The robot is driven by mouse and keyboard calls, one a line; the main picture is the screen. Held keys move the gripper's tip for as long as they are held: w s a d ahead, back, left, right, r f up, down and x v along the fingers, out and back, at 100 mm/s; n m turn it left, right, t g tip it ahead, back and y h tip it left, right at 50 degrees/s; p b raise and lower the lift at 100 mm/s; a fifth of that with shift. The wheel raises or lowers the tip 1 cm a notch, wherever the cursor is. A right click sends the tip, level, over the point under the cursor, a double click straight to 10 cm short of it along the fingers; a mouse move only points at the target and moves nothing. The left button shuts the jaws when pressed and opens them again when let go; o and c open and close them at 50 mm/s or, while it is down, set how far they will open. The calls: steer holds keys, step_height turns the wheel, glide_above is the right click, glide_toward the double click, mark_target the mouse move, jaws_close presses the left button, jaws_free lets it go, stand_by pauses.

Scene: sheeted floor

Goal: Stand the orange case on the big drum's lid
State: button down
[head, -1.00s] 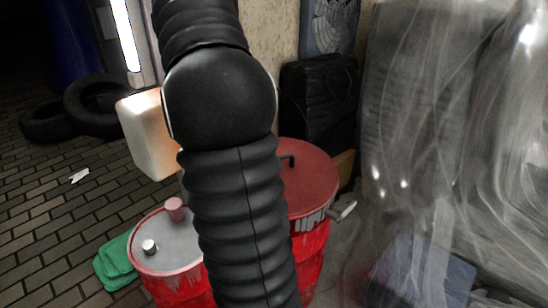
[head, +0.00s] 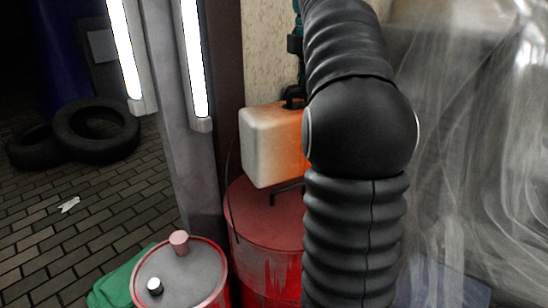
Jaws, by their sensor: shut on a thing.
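The orange case (head: 268,148) is a boxy can, pale cream on its left and glowing orange on its right. It is upright in the head view, with its right part hidden behind my arm. My gripper (head: 293,97) is shut on its top, partly hidden by my arm. The big drum (head: 262,272) is red, and its red lid (head: 258,222) lies under the case in the picture. A dark bent handle stands on the lid near the case's lower edge. I cannot tell whether the case touches the lid.
A smaller red drum with a grey top (head: 200,272) and two caps stands at front left. A green cloth (head: 122,283) lies beside it. Tyres (head: 95,132) lie at far left. A lit post (head: 178,120) rises behind. Translucent sheeting (head: 470,150) hangs at right.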

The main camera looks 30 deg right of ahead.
mark_target(264, 109)
steer(key=w+a+f+b, duration=0.2)
steer(key=w+a+f, duration=0.4)
steer(key=w+f, duration=0.2)
steer(key=shift+w+a+f, duration=0.15)
steer(key=shift+a+f, duration=0.1)
steer(key=shift+f, duration=0.95)
steer(key=shift+f+b, duration=0.15)
steer(key=shift+b, duration=0.15)
steer(key=c, duration=1.2)
jaws_free()
step_height(264, 109, up, 12)
steer(key=p, duration=0.4)
steer(key=shift+p, duration=0.4)
